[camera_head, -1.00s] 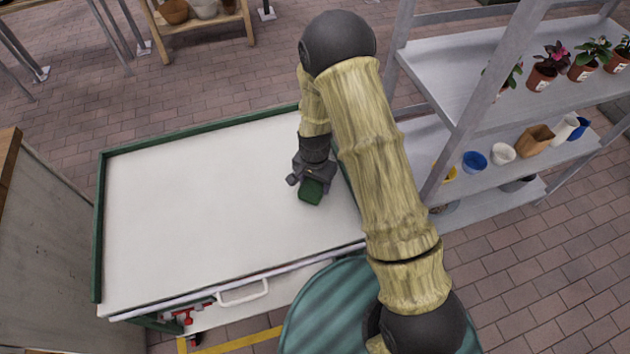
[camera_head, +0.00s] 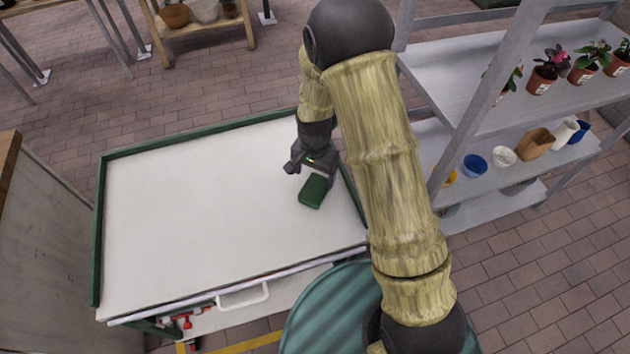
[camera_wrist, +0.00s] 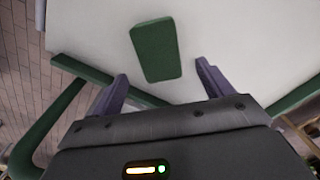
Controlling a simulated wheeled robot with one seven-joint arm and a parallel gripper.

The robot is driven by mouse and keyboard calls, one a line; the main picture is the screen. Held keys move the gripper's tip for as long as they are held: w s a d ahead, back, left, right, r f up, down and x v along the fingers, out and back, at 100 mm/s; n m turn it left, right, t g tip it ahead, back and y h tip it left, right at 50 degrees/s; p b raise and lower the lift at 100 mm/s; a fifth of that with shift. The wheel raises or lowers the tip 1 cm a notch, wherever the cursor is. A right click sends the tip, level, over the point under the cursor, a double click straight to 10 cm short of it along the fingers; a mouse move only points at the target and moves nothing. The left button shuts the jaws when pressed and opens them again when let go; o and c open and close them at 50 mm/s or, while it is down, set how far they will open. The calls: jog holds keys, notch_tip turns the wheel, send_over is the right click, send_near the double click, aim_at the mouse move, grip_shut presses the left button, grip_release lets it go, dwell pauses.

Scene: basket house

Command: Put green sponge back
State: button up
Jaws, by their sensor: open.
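The green sponge (camera_head: 314,191) lies on the white table top (camera_head: 200,210), near its right side. In the wrist view the sponge (camera_wrist: 156,50) is a dark green block, fully visible, lying just beyond the fingertips. My gripper (camera_head: 312,167) is just behind the sponge in the head view, with its jaws apart. In the wrist view the two purple fingers of my gripper (camera_wrist: 160,68) are spread, with nothing between them. The sponge is clear of both fingers there.
A grey shelf rack (camera_head: 470,110) with potted plants and cups stands at right. The table's left and middle are bare. A round green ribbed surface (camera_head: 330,310) is at the front.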

aim_at(314, 187)
notch_tip(314, 187, up, 6)
jog(key=shift+f, duration=0.1)
dwell(0.7)
jog(key=s+d+r+n+t, duration=0.2)
jog(key=s+d+r+n, duration=0.3)
jog(key=s+d+r, duration=0.6)
jog(key=s+d, duration=0.1)
jog(key=d, duration=0.1)
jog(key=shift+s+d+n+t, duration=0.3)
jog(key=shift+s+n, duration=0.05)
jog(key=shift+n, duration=0.05)
jog(key=shift+r, duration=0.1)
